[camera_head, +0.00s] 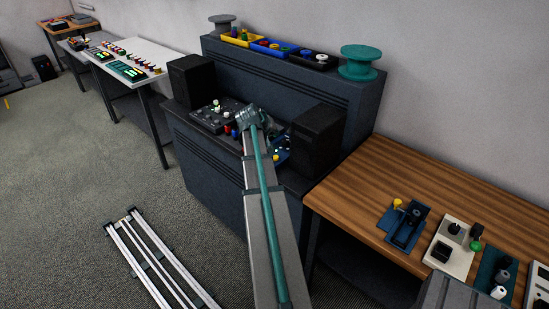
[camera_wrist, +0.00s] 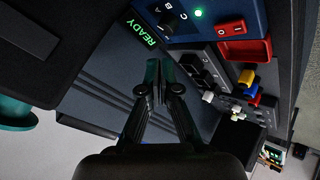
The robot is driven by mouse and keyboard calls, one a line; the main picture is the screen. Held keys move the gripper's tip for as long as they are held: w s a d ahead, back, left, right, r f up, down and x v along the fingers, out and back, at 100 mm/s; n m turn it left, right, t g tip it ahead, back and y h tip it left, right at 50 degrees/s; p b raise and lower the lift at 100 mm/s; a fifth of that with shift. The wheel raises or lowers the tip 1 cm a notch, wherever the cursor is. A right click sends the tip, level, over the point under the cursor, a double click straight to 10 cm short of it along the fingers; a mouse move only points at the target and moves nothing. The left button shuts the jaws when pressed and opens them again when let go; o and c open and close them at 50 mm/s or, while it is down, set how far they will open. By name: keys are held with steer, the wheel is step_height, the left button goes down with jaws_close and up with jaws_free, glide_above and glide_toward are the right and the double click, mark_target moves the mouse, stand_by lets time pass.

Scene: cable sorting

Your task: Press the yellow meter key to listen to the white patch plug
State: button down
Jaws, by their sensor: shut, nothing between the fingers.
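My gripper (camera_wrist: 163,80) is shut and empty in the wrist view, its fingertips in front of the dark console face beside the green READY display (camera_wrist: 141,33). A yellow key-like block (camera_wrist: 247,77) stands to the right of the fingertips, apart from them, in a row with a blue and a red one. Small white pieces (camera_wrist: 208,97) sit near this row; I cannot tell which is the white patch plug. In the head view my gripper (camera_head: 248,118) is over the console's work surface, and my arm hides part of the panel there.
The dark console (camera_head: 215,175) carries two black boxes (camera_head: 318,138) at its sides. A red tray (camera_wrist: 238,38) and a lit green lamp (camera_wrist: 198,12) lie near the fingertips in the wrist view. A wooden bench (camera_head: 400,175) with devices stands right; a white table (camera_head: 125,62) stands left.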

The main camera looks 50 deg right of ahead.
mark_target(274, 157)
steer(key=shift+f, duration=0.15)
steer(key=shift+f+b, duration=2.25)
steer(key=shift+f, duration=2.05)
steer(key=shift+f, duration=0.1)
steer(key=shift+f+b, duration=0.35)
steer(key=shift+b, duration=0.05)
steer(key=shift+f+b, duration=0.35)
steer(key=shift+f, duration=0.1)
steer(key=shift+r, duration=0.2)
steer(key=shift+r+p, duration=0.4)
steer(key=shift+r, duration=0.3)
steer(key=shift+r, duration=0.15)
